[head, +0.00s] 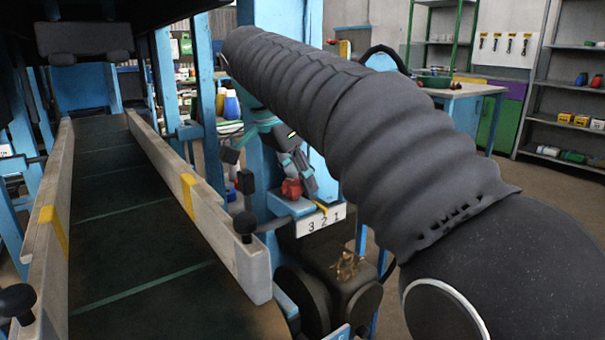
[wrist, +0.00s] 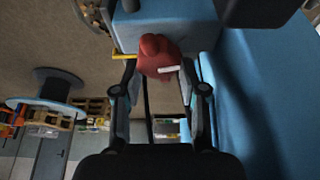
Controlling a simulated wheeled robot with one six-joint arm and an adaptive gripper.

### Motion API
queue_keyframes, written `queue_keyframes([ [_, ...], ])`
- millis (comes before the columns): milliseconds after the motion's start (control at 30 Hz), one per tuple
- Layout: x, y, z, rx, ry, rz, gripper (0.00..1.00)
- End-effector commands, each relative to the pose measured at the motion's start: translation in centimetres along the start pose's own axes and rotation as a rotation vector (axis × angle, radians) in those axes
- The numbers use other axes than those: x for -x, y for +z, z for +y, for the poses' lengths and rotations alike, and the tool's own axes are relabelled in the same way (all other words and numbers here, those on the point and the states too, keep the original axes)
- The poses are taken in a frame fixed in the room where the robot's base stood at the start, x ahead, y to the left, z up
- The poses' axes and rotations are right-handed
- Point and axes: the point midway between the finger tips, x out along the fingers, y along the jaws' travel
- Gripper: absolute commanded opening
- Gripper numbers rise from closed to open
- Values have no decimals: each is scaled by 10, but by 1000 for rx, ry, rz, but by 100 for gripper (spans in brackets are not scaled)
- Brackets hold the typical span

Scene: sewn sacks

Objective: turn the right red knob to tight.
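The red knob (head: 291,188) sits on a blue block beside the conveyor in the head view, partly hidden by my gripper. In the wrist view the red knob (wrist: 158,52) is at the top centre, with a white bar on its near side. My gripper (wrist: 159,72) has one finger on each side of the knob, apart, with the tips at its near edge. I cannot tell whether they touch it. In the head view my gripper (head: 300,172) is just above the knob. A white plate (head: 320,221) reading 3 2 1 and a yellow pointer (head: 320,206) are beside it.
The conveyor belt (head: 140,250) with pale side rails runs along the left. Black knobs (head: 245,224) stand on the rails. A blue post (head: 258,150) rises behind my gripper. A workbench (head: 465,92) and shelves (head: 570,100) are farther back right.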

Motion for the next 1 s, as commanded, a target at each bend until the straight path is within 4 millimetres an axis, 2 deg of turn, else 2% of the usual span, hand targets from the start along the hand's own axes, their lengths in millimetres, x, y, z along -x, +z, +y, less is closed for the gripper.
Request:
queue_keyframes([
  [267,3,-6,1,-10,-3,5,42],
  [367,12,-5,0,-9,-6,5,42],
  [700,59,-2,0,-4,-6,4,42],
  [1000,76,-1,1,-3,-3,3,42],
])
